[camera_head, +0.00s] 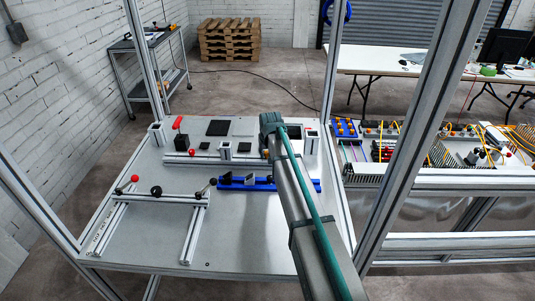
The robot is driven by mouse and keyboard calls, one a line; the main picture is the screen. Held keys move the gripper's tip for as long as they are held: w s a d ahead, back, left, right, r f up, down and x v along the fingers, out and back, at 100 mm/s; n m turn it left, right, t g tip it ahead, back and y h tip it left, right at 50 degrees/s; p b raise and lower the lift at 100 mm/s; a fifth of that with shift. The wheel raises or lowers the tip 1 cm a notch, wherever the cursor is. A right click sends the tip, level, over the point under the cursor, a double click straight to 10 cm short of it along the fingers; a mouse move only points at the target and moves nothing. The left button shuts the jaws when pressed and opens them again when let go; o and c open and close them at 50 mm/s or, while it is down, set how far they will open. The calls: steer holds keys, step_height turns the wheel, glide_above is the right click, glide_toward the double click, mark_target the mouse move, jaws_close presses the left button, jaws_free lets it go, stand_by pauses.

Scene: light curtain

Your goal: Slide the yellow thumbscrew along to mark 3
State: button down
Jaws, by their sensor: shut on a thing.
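My arm reaches from the bottom right over the bench, and its teal wrist (271,121) is above the back rail. My gripper (266,150) shows only as a dark sliver beside the arm, at the right part of the rail. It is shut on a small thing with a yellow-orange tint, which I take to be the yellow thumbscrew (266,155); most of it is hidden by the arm. The grey rail (205,159) runs left to right across the bench. Its marks are too small to read, so I cannot tell which mark the thumbscrew is at.
A blue rail (230,185) with upright plates lies in front. A grey frame with a red knob (135,178) and black knobs stands at the front left. Black blocks and a red handle (178,122) are at the back left. Aluminium posts (331,80) surround the bench.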

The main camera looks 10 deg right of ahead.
mark_target(246, 156)
steer(key=shift+w+a, duration=0.2)
steer(key=shift+a, duration=0.95)
steer(key=shift+w+a, duration=0.2)
steer(key=shift+a, duration=0.95)
steer(key=shift+a, duration=0.15)
steer(key=shift+w+a, duration=0.2)
steer(key=shift+a, duration=0.7)
steer(key=shift+w+a, duration=0.15)
steer(key=shift+a, duration=0.75)
steer(key=c, duration=0.9)
jaws_free()
